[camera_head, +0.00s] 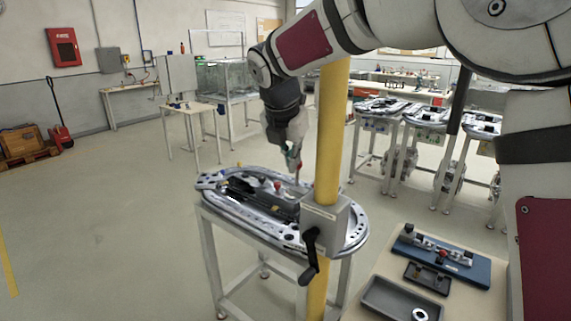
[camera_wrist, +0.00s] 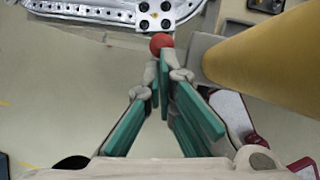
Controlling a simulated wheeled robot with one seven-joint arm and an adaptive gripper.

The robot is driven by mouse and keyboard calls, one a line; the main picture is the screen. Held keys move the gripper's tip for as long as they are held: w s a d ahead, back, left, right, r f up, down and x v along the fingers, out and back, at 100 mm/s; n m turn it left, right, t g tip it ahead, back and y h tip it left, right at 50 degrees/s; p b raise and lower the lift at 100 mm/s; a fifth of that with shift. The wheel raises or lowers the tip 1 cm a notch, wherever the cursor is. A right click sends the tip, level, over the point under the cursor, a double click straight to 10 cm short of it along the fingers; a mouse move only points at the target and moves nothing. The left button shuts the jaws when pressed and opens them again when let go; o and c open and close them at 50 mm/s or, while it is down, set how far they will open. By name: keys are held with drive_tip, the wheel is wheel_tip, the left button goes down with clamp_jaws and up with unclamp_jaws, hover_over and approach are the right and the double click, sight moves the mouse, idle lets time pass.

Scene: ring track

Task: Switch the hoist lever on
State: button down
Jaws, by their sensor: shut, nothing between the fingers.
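My gripper (camera_head: 292,152) points down over the ring track (camera_head: 348,237), just behind the yellow post. In the wrist view its green-padded fingers meet at the tips (camera_wrist: 164,60), shut and empty. A red ball knob (camera_wrist: 162,41) shows right at the fingertips; whether they touch it I cannot tell. The knob also shows in the head view (camera_head: 298,165), at the fingers' lower end, and its shaft is mostly hidden. A black crank-like handle (camera_head: 311,255) hangs down from a grey box (camera_head: 326,222) on the post. Which of these is the hoist lever is not marked.
The yellow post (camera_head: 332,130) stands close beside my gripper and also shows in the wrist view (camera_wrist: 262,68). A bench at lower right holds a blue fixture (camera_head: 470,262) and a dark tray (camera_head: 390,301). Other track stands are behind. Floor on the left is free.

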drive_tip(key=shift+w+d+r+b, duration=0.1)
drive_tip(key=shift+w+d+b, duration=0.15)
drive_tip(key=shift+w, duration=0.2)
drive_tip(key=shift+w+d+r+b, duration=0.1)
drive_tip(key=shift+w+d, duration=0.25)
drive_tip(key=shift+w, duration=0.1)
drive_tip(key=d+v, duration=0.1)
drive_tip(key=v, duration=1.2)
drive_tip(key=shift+w+r, duration=0.25)
drive_tip(key=shift+w, duration=0.2)
